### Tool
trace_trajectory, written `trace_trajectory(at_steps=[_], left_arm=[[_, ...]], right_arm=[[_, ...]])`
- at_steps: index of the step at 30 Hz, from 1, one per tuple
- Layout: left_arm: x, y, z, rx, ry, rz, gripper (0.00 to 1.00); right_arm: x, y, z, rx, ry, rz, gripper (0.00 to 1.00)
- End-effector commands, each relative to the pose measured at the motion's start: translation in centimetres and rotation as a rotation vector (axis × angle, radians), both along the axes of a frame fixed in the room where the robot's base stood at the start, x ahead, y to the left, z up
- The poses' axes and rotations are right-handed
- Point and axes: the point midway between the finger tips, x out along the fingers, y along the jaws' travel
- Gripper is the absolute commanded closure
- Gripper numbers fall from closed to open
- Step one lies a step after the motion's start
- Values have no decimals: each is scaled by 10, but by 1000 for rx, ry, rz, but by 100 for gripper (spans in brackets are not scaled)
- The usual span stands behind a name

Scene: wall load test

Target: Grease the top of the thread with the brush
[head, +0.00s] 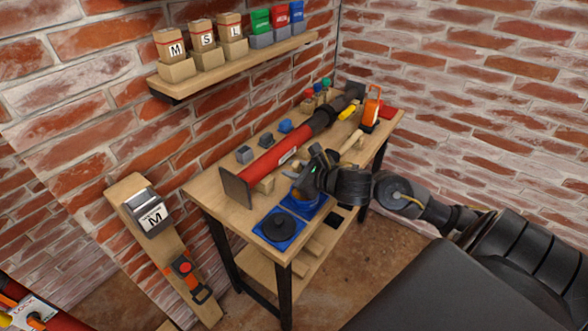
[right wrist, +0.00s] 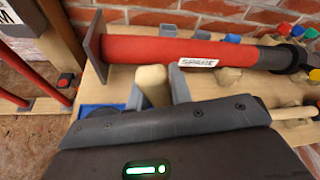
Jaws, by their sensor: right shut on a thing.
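My right gripper (head: 306,186) is low over the front of the workbench. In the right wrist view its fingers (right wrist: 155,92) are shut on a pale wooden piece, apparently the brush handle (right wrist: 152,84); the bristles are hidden. A blue item (head: 306,205) lies under the gripper, partly covered by it. A black round lid (head: 277,227) rests on a blue mat (head: 262,236) at the bench's near corner. A red prop labelled SPARE (head: 280,153) lies along the bench; it also shows in the right wrist view (right wrist: 150,50). I cannot make out which thread is meant. My left gripper is not in view.
The workbench (head: 203,188) also holds small grey and blue blocks, a wooden mallet-like piece (head: 352,143) and an orange item (head: 371,108). A shelf (head: 240,62) with labelled boxes hangs above. A board (head: 130,190) leans left. Part of a red prop (head: 35,312) shows bottom left.

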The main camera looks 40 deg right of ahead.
Motion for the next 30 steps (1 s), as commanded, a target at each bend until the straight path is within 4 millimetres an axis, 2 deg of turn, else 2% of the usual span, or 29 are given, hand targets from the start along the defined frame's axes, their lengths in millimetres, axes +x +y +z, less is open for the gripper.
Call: trace_trajectory(at_steps=[30], left_arm=[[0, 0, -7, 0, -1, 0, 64]], right_arm=[[0, 0, -6, 0, 0, 0, 100]])
